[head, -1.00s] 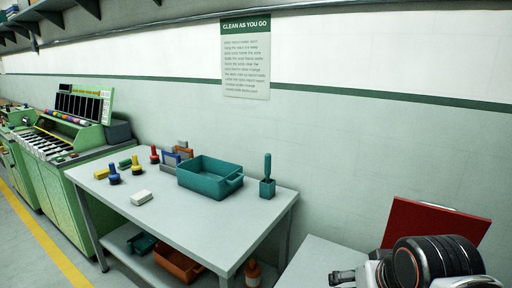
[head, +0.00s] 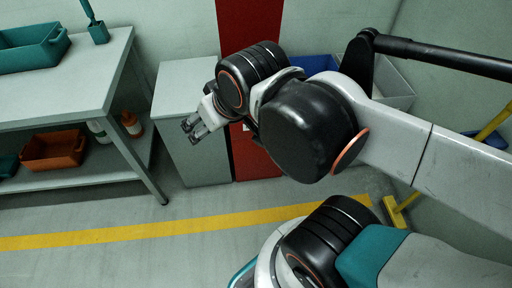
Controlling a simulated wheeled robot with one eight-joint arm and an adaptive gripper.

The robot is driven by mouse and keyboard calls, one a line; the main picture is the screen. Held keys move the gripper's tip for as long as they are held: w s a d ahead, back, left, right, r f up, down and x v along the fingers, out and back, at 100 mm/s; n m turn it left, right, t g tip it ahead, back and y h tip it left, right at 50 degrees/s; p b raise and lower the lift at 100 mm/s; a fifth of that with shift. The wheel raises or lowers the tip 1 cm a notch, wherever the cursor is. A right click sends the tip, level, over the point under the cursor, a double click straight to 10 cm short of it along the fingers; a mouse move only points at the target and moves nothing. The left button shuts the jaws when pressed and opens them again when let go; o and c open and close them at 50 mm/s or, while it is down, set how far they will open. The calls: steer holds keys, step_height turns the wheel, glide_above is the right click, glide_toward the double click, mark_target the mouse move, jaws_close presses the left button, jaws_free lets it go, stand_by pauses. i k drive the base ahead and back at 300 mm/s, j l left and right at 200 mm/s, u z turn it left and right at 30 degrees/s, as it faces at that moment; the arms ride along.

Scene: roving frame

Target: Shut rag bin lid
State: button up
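The red rag bin (head: 256,160) stands against the wall in the head view, right of a grey cabinet. A tall red panel (head: 250,22), which looks like its raised lid, stands upright above and behind it. My arm covers the part between them, so the bin's opening and the hinge are hidden. My gripper (head: 190,132) is in front of the grey cabinet in the picture, left of the bin. Its two fingers are apart with nothing between them. It does not appear to touch the lid.
The grey cabinet (head: 185,90) adjoins the bin's left side. A workbench (head: 85,95) with a teal tray (head: 30,50) stands at left. Blue (head: 312,66) and pale bins (head: 395,85) and a yellow broom (head: 397,213) are at right. The floor in front is clear.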

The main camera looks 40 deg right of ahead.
mark_target(242, 25)
steer(key=k+j, duration=0.2)
steer(key=z, duration=1)
